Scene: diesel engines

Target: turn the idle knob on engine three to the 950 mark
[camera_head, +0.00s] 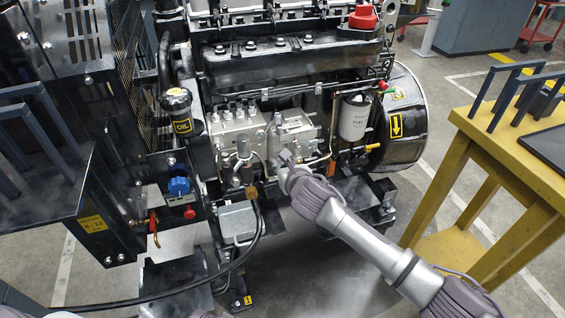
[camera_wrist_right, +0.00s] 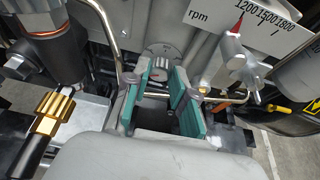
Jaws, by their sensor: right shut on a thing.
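The diesel engine (camera_head: 290,60) fills the middle of the head view; no engine number is readable. My right gripper (camera_head: 284,160) reaches the light metal pump block (camera_head: 240,138) low on its front. In the right wrist view, a round grey knob (camera_wrist_right: 160,53) sits at the tips of my right gripper (camera_wrist_right: 158,80), whose teal-padded fingers are shut on it. An rpm scale plate (camera_wrist_right: 245,17) shows 1200, 1500 and 1800, with a red pointer tip (camera_wrist_right: 236,27) at its lower edge. A 950 mark is not visible. My left gripper is not in view.
A brass fitting (camera_wrist_right: 48,112) and a thin metal pipe (camera_wrist_right: 108,35) lie left of the fingers. A pale metal lever (camera_wrist_right: 236,58) stands close on the right. A white filter (camera_head: 354,116) is right of the gripper. A yellow table (camera_head: 478,133) stands at the right.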

